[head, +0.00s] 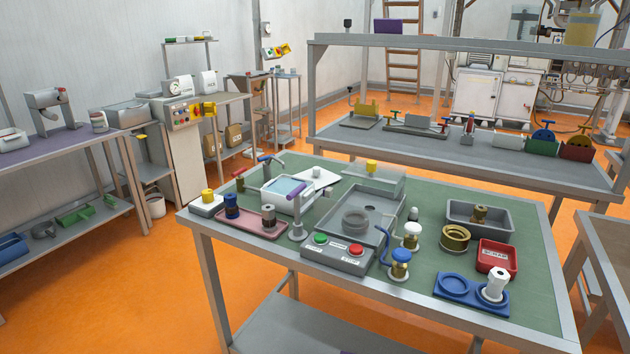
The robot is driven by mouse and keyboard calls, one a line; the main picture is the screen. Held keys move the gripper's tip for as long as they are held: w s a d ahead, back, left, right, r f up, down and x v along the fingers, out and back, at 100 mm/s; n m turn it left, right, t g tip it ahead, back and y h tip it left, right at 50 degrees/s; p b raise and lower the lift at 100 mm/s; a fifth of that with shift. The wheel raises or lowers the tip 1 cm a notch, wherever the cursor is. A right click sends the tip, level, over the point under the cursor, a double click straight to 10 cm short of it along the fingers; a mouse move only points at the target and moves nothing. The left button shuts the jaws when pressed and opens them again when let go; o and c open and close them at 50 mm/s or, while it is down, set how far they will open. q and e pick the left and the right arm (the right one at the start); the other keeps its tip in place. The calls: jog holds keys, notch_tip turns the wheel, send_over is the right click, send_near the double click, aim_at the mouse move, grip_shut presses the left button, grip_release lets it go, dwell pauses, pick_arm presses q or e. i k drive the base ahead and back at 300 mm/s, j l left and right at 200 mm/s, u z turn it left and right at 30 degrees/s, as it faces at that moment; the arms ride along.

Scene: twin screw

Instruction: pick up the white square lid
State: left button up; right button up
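The white square lid (327,183) lies flat or nearly so on the green table top, with a small round white knob on it. It is just behind and to the right of a white square tub (268,198) that stands open and shows pale blue inside. Neither of my grippers is in view.
A clear cover with a yellow knob (371,167) stands right of the lid. A large grey tray (335,237) and a button box (338,258) lie nearer. A pink tray (226,220) is at left.

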aim_at(322, 178)
jog(key=i+j+u, duration=0.25)
jog(key=j+u, duration=0.15)
jog(key=i+j+u, duration=0.3)
jog(key=u, duration=0.15)
jog(key=i+j+u, duration=0.6)
jog(key=i+u, duration=0.5)
jog(key=i, duration=0.2)
jog(key=i+z, duration=0.25)
jog(key=i, duration=0.3)
jog(key=i+j+z, duration=0.2)
jog(key=i, duration=0.35)
jog(key=i+l+z, duration=0.1)
jog(key=i+z, duration=0.7)
jog(key=z, duration=0.15)
jog(key=i+z, duration=0.2)
jog(key=z, duration=0.2)
jog(key=i+z, duration=0.2)
jog(key=z, duration=0.15)
jog(key=i+j+z, duration=0.15)
jog(key=z, duration=0.25)
jog(key=i+j+z, duration=0.15)
jog(key=i+z, duration=0.2)
jog(key=z, duration=0.15)
jog(key=i+j+z, duration=0.25)
jog(key=z, duration=0.2)
jog(key=i, duration=0.05)
